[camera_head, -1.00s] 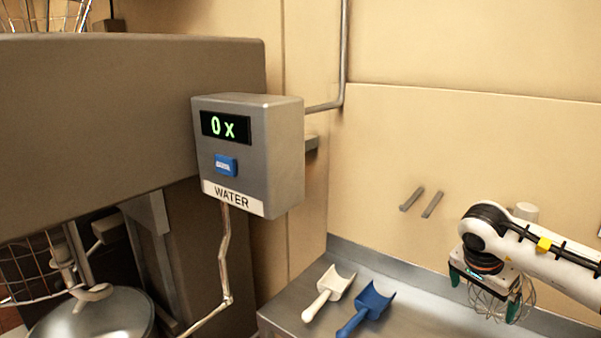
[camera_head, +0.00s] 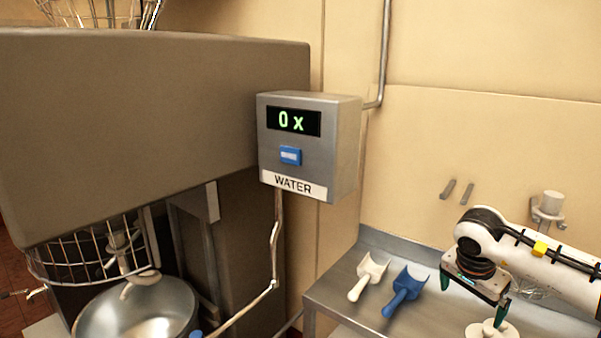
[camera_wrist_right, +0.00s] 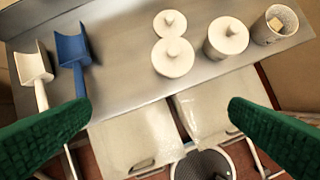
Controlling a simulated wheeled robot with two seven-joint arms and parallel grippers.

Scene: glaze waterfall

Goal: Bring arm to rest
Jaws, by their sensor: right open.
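My right gripper (camera_head: 474,292) hangs at the end of my white and black right arm (camera_head: 545,264), at the lower right of the head view, above the steel counter. Its green fingers are apart with nothing held between them. The right wrist view also shows the open gripper (camera_wrist_right: 158,110), with the counter and bins beyond and below the fingers. My left gripper is not in view.
A white scoop (camera_head: 368,276) and a blue scoop (camera_head: 404,291) lie on the counter (camera_head: 345,288). Lidded white jars (camera_wrist_right: 227,38) and a cup (camera_wrist_right: 274,25) stand there too. The water box (camera_head: 310,146) reads "0 x". A mixer bowl (camera_head: 135,312) is at lower left.

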